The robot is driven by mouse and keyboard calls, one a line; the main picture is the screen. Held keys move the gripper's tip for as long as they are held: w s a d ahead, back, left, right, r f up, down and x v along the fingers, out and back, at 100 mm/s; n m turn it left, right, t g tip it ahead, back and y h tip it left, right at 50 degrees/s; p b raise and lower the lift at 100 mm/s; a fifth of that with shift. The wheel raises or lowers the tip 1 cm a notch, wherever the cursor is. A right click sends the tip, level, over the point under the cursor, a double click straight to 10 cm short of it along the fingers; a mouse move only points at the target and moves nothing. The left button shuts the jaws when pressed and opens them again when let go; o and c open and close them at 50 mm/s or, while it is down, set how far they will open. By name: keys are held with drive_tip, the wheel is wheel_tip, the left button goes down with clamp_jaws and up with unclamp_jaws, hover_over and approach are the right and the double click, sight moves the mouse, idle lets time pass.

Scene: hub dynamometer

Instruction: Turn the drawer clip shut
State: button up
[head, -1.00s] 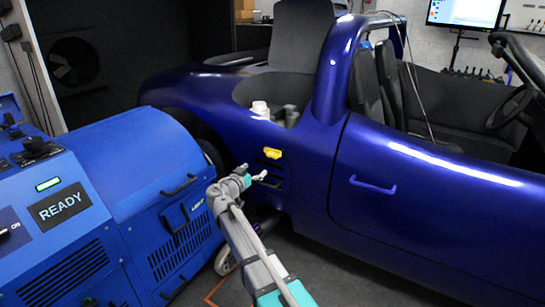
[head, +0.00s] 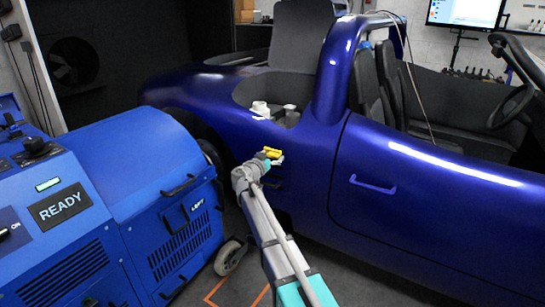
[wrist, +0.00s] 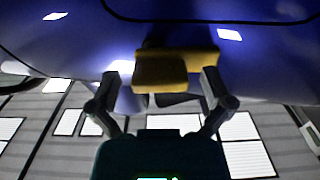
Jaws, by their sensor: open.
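The yellow clip (head: 271,152) is on the blue car's side, behind the door and above dark slots; in the wrist view the clip (wrist: 160,70) is a blocky yellow piece against the blue body. My gripper (head: 277,158) is up at the clip, partly covering it in the head view. In the wrist view my gripper (wrist: 162,78) is open, with one finger at each side of the clip. I cannot tell whether either finger touches it. No drawer can be made out apart from the slots, which my arm partly hides.
The blue dynamometer cabinet (head: 150,150) with a READY display (head: 60,206) stands at the left, with a caster wheel (head: 230,258) near my arm. The car door handle (head: 372,186) is to the right. White and grey parts (head: 262,109) sit on the car above the clip.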

drive_tip(key=c, duration=1.1)
drive_tip(key=shift+c, duration=0.2)
drive_tip(key=shift+n, duration=0.5)
drive_tip(key=n, duration=0.3)
drive_tip(key=shift+f, duration=0.15)
drive_tip(key=n, duration=0.5)
drive_tip(key=shift+d+f, duration=0.1)
drive_tip(key=n, duration=0.4)
drive_tip(key=shift+f+b, duration=0.1)
drive_tip(key=shift+b, duration=0.25)
drive_tip(key=n, duration=0.4)
drive_tip(key=shift+s+d+n, duration=0.1)
drive_tip(key=shift+d+n, duration=0.05)
drive_tip(key=shift+n, duration=0.25)
